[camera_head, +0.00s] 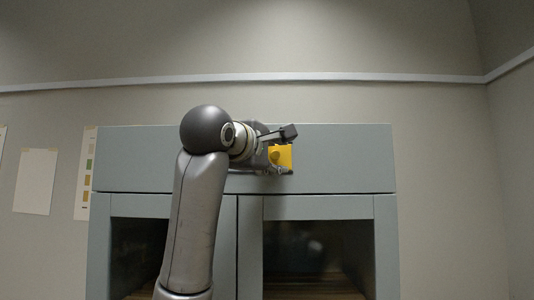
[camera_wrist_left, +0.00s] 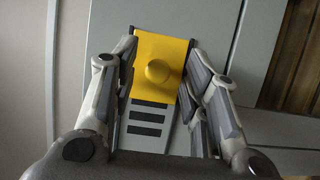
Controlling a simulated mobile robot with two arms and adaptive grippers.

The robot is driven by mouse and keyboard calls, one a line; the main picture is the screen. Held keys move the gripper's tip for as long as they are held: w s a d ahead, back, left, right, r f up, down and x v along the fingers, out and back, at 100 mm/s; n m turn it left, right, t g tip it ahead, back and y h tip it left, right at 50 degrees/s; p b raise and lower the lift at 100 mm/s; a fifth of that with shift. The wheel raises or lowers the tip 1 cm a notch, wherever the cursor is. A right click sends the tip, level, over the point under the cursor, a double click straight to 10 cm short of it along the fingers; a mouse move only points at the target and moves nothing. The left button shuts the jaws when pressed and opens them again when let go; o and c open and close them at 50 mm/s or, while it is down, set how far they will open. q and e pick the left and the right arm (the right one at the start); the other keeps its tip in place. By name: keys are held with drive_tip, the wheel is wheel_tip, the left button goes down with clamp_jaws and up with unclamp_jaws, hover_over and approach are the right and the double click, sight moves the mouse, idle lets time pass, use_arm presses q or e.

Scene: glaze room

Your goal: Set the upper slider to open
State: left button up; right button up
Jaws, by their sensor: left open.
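The upper slider is a yellow plate (camera_head: 287,158) on the upper front panel of a grey-green cabinet (camera_head: 340,170). In the left wrist view the yellow plate (camera_wrist_left: 160,50) has a round yellow knob (camera_wrist_left: 158,71) and lies on a pale track with several dark bars (camera_wrist_left: 146,117) showing beside it. My left gripper (camera_head: 287,151) is at the plate. In the left wrist view my left gripper (camera_wrist_left: 161,52) is open, with one finger on each side of the plate and knob. I cannot tell whether the fingers touch the plate. My right gripper is not in view.
Below the panel are two cabinet doors with dark windows (camera_head: 310,250). Paper sheets (camera_head: 36,180) hang on the wall to the left. The panel right of the slider is clear.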

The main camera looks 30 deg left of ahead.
use_arm(q)
drive_tip(key=s+d, duration=0.2)
drive_tip(key=s, duration=0.9)
drive_tip(key=shift+s+d, duration=0.15)
drive_tip(key=shift+s, duration=0.1)
